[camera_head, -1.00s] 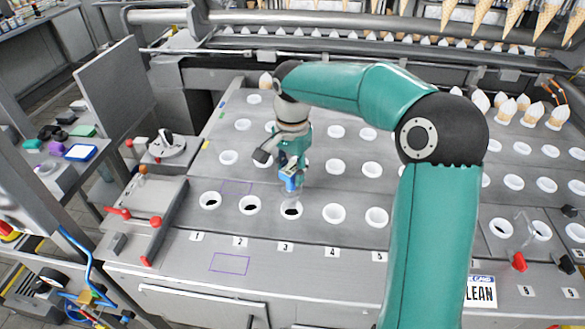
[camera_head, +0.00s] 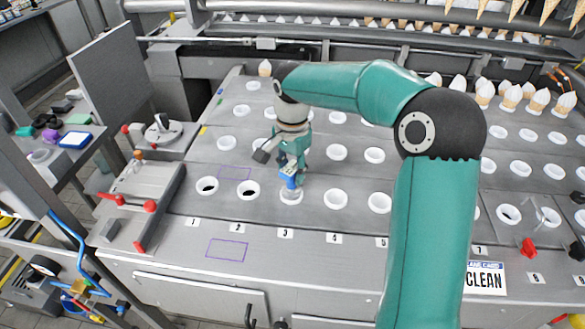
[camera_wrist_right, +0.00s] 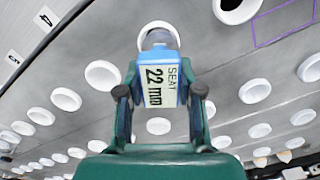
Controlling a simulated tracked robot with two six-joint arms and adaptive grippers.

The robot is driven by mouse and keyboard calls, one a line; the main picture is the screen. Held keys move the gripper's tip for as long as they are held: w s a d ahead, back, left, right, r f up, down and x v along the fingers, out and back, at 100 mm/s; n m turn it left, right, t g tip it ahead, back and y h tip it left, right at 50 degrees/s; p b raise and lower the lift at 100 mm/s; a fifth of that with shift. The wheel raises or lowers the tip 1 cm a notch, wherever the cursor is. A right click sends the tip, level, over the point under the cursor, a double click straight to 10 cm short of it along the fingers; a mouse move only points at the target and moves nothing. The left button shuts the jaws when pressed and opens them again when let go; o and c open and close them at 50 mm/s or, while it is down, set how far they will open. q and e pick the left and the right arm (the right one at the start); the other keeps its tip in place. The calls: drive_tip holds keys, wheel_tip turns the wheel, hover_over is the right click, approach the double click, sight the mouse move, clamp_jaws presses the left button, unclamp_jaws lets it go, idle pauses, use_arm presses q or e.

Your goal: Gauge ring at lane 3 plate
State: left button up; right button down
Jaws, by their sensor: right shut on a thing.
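My right gripper (camera_head: 290,163) is shut on a blue gauge (camera_head: 291,178) marked "SEAT 22 mm", held upright between the fingers. The gauge's label is readable in the right wrist view (camera_wrist_right: 160,84). Its lower end is at the white ring (camera_head: 291,198) in the front row behind the lane 3 label (camera_head: 285,233). The ring also shows in the right wrist view (camera_wrist_right: 157,27), with a clear or pale tip over its opening. I cannot tell how deep the tip sits. My left gripper is out of view.
Neighbouring white rings stand at lane 2 (camera_head: 248,190) and lane 4 (camera_head: 335,199). Purple outlines mark the plate (camera_head: 237,172) and front ledge (camera_head: 227,250). Filled cones (camera_head: 511,97) stand at the back right. A red-knobbed fixture (camera_head: 138,195) is at the left.

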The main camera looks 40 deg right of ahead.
drive_tip(key=c, duration=0.7)
unclamp_jaws()
wheel_tip(320, 180, up, 12)
idle(0.7)
